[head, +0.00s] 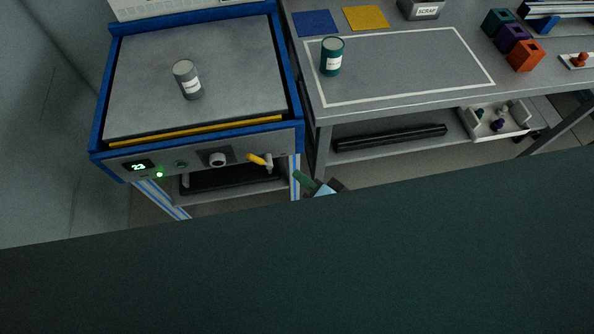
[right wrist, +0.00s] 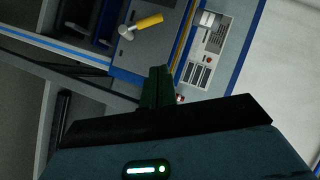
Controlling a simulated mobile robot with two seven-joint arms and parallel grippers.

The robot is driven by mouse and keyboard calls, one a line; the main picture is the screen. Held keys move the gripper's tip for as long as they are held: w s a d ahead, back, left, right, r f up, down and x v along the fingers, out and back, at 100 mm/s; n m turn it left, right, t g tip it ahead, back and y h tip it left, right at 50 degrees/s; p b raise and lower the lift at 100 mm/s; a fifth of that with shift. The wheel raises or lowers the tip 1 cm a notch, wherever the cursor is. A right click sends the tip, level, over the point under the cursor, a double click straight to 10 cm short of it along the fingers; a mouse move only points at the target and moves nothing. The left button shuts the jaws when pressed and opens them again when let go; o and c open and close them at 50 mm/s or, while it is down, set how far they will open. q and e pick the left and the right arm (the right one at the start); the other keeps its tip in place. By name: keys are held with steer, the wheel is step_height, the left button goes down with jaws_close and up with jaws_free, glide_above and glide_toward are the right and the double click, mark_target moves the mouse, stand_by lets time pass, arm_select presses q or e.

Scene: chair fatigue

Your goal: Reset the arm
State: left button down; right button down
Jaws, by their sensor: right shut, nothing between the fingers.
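My right gripper (head: 301,178) is shut and empty, low in front of the gap between the blue-framed machine (head: 199,140) and the grey table. In the right wrist view the dark green fingers (right wrist: 158,72) are together. A yellow-handled lever (head: 257,159) with a silver pivot sits on the right of the machine's front panel, up and left of the gripper in the head view. The lever also shows in the right wrist view (right wrist: 149,21), apart from the fingers. The panel has a display (head: 139,166) reading 23, a lit green light (head: 159,174) and a round knob (head: 218,159). My left gripper is out of view.
A grey can (head: 188,80) stands on the machine's plate. A teal can (head: 331,57) stands inside the white outline on the table (head: 410,70). Coloured blocks (head: 514,38) and a scrap bin (head: 423,8) are behind. A black bar (head: 390,138) and a tray (head: 517,132) are below.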

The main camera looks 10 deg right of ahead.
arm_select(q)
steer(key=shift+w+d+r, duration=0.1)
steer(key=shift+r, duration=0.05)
arm_select(e)
steer(key=shift+s, duration=0.1)
